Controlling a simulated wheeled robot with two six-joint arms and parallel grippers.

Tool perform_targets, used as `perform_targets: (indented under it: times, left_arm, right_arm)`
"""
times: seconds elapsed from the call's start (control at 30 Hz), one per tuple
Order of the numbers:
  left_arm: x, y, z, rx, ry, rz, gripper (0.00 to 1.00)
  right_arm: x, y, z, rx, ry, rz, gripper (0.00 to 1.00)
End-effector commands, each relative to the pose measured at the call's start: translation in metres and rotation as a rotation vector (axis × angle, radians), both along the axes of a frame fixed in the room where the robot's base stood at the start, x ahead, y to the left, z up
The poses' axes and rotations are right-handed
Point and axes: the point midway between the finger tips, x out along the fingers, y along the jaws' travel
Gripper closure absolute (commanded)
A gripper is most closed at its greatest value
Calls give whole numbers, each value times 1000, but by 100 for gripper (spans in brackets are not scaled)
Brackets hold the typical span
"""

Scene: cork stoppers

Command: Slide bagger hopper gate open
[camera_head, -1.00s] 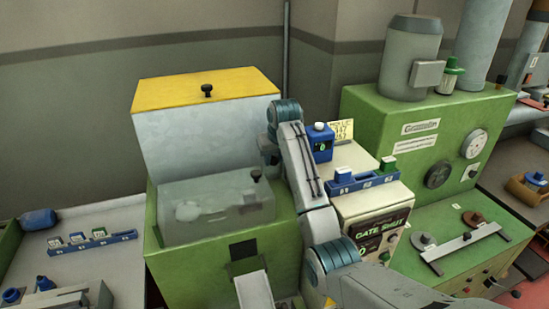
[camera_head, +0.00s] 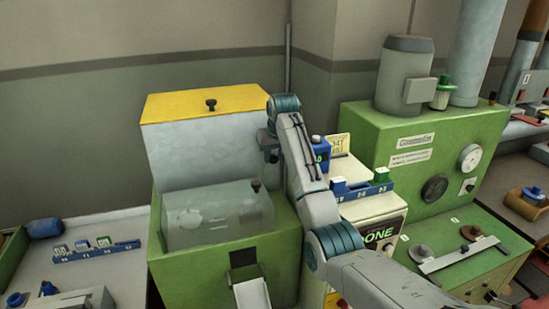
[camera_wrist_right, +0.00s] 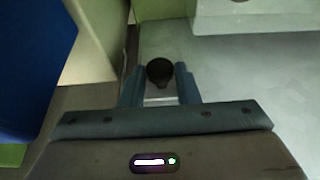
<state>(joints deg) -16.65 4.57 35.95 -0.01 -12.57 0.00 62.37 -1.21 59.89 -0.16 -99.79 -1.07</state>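The bagger is a green machine (camera_head: 222,270) with a pale grey hopper (camera_head: 200,150) under a yellow lid. A dark knob (camera_head: 211,105) stands on the lid, and another (camera_head: 256,185) on the clear cover (camera_head: 215,220) in front. My right gripper (camera_head: 270,156) is by the hopper's right side, mostly hidden by its own arm. In the right wrist view, its fingers (camera_wrist_right: 160,92) are apart, with a black round knob (camera_wrist_right: 160,71) between or just beyond their tips. I cannot tell whether they touch it. The gate is not clearly visible. My left gripper is out of view.
A cream display unit (camera_head: 380,228) right of the bagger shows green letters "ONE", partly covered by my arm. A blue box (camera_head: 321,149) and a blue rack (camera_head: 362,190) sit on it. A green machine (camera_head: 450,160) stands further right; a side table (camera_head: 100,265) is left.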

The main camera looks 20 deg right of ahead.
Motion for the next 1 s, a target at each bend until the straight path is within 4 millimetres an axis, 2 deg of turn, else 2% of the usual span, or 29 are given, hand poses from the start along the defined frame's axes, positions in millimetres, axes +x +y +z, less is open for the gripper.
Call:
perform_targets:
  times: [0.03,0.1,0.47,0.57,0.87,0.9,1.0]
  left_arm:
    - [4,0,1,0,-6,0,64]
    - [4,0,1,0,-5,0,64]
    - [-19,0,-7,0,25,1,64]
    - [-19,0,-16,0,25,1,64]
    - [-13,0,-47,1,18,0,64]
    - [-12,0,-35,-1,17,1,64]
    - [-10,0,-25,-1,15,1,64]
  right_arm:
    - [1,0,5,-1,-8,0,61]
    - [1,0,4,-1,-7,0,53]
    - [-2,0,7,-1,-5,0,53]
    - [-7,0,19,-1,-7,0,53]
    - [-31,-1,75,-1,-9,0,53]
    - [-33,-1,88,-1,-5,0,53]
    - [-37,-1,98,-1,-4,0,53]
